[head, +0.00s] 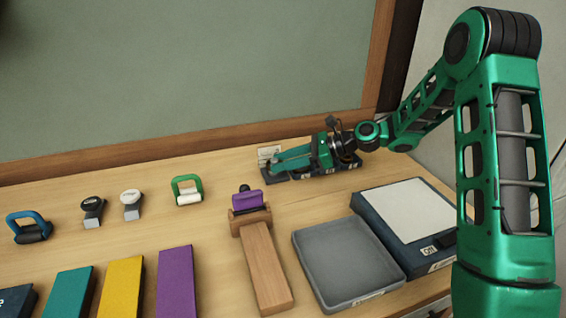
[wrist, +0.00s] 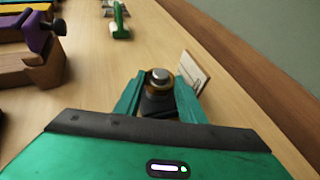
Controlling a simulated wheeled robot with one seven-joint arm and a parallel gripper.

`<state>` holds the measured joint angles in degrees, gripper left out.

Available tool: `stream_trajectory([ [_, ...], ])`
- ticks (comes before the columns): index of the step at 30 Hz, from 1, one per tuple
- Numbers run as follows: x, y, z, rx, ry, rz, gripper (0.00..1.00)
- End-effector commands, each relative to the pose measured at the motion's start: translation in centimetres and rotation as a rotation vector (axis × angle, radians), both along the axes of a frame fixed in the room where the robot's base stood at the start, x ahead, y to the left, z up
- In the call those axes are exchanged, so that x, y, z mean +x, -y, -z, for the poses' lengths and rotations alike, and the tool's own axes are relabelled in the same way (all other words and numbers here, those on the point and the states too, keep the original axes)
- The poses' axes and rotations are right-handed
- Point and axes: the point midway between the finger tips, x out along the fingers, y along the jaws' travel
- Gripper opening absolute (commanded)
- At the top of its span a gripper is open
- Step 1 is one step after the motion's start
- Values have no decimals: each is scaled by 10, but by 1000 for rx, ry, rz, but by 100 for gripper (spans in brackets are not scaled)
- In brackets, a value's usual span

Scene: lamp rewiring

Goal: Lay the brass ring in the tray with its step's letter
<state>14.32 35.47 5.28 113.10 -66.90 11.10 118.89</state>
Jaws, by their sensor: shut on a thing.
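My gripper (head: 280,163) is low over the far end of the bench, beside a small white card (head: 268,153). In the wrist view its two green fingers (wrist: 160,98) are closed around a brass-coloured ring (wrist: 174,84). The ring appears to sit around a dark piece with a silver round top (wrist: 159,74). Whether it rests on that piece or is lifted clear, I cannot tell. The ring is hidden in the head view. Dark tray-like holders (head: 310,174) with small white labels lie under my gripper, partly covered; their letters are too small to read.
A grey open tray (head: 345,262) stands empty at the front right, beside a dark blue box with a pale top (head: 398,210). A wooden stand with a purple clamp (head: 247,201) is left of them. Several handled tools and coloured blocks (head: 122,287) fill the left. A wood-framed board rises behind.

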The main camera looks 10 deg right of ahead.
Motion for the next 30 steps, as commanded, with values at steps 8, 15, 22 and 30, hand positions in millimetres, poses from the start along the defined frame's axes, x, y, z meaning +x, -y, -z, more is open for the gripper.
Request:
stream_trajectory([
  [8, 0, 1, 4, 0, 0, 1, 38],
  [15, 1, 2, 4, 0, 0, 2, 55],
  [22, 0, 1, 4, -1, 1, 2, 55],
  [30, -8, 41, -14, 0, 2, 8, 55],
])
